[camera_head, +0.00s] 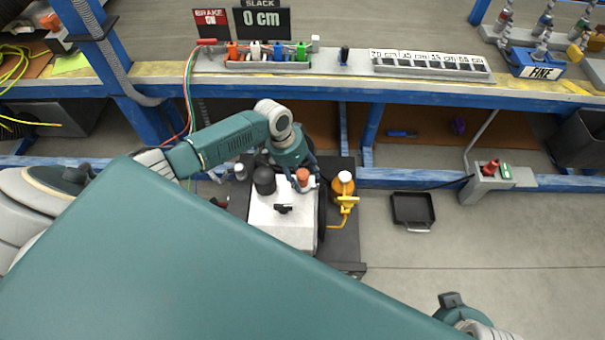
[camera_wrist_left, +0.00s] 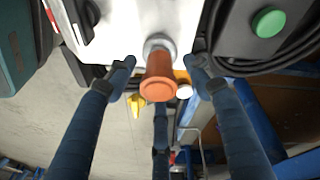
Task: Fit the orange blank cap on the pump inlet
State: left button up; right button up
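The orange blank cap (camera_head: 303,175) is at the top right of the white pump box (camera_head: 268,222). In the left wrist view the orange cap (camera_wrist_left: 158,84) lines up with a silver round fitting (camera_wrist_left: 158,42) on the white surface and seems to sit against it. Full seating cannot be told. My left gripper (camera_head: 302,183) is at the cap. In the left wrist view its blue fingers (camera_wrist_left: 160,78) stand apart on both sides of the cap, with gaps. A teal part of my right arm shows at the lower right; its gripper does not show.
An orange bottle with a white top (camera_head: 342,185) and a yellow valve (camera_head: 348,201) stand right of the pump. A black cylinder (camera_head: 264,180) is on its left. The blue bench (camera_head: 330,90) runs behind. A black tray (camera_head: 413,210) lies on open floor to the right.

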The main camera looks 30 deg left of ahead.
pick_arm(q)
jog(key=shift+r, duration=0.1)
jog(key=v, duration=1.1)
jog(key=shift+a+r, duration=0.15)
jog(key=shift+r, duration=0.25)
